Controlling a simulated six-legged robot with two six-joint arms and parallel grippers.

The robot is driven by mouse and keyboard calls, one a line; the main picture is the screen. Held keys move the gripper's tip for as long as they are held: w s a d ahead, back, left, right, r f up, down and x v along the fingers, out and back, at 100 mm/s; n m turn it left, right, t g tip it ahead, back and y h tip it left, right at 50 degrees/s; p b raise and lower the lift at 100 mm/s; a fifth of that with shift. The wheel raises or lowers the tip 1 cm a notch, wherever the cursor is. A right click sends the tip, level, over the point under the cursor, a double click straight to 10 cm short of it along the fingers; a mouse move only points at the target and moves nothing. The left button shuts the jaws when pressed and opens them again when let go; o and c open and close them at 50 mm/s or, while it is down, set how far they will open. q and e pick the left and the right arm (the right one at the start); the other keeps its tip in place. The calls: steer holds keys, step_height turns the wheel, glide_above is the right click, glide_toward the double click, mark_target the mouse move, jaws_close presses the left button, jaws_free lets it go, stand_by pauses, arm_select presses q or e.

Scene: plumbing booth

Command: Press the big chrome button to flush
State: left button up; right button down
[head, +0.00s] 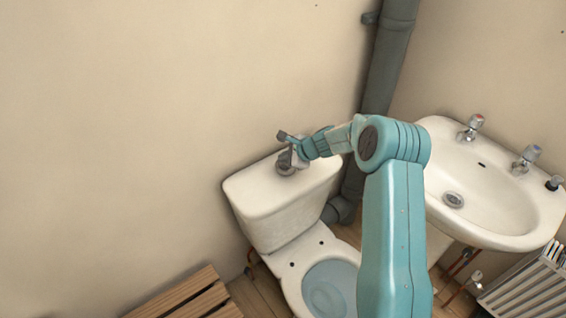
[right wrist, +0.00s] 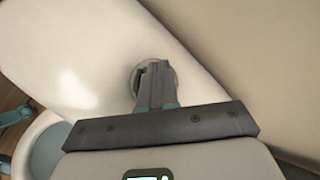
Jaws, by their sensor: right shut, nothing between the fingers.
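The toilet's white cistern (head: 262,203) stands against the wall in the head view, and its lid (right wrist: 95,60) fills much of the right wrist view. The round chrome button (right wrist: 137,76) is on the lid, mostly hidden behind my fingers. In the head view it shows as a grey disc (head: 286,170) under the gripper. My right gripper (head: 287,160) is shut and empty, directly over the button. In the right wrist view its fingertips (right wrist: 154,66) overlap the button; I cannot tell whether they touch it.
The open toilet bowl (head: 330,285) is below the cistern. A white washbasin (head: 500,205) with taps is at the right. A grey pipe (head: 388,60) runs down the corner behind. A wooden slatted piece (head: 180,295) and a radiator (head: 530,285) are low down.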

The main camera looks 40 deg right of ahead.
mark_target(284, 165)
steer(key=shift+r, duration=0.55)
steer(key=shift+p, duration=0.3)
step_height(284, 165, up, 5)
steer(key=p, duration=0.4)
steer(key=shift+d, duration=0.1)
steer(key=shift+w, duration=0.1)
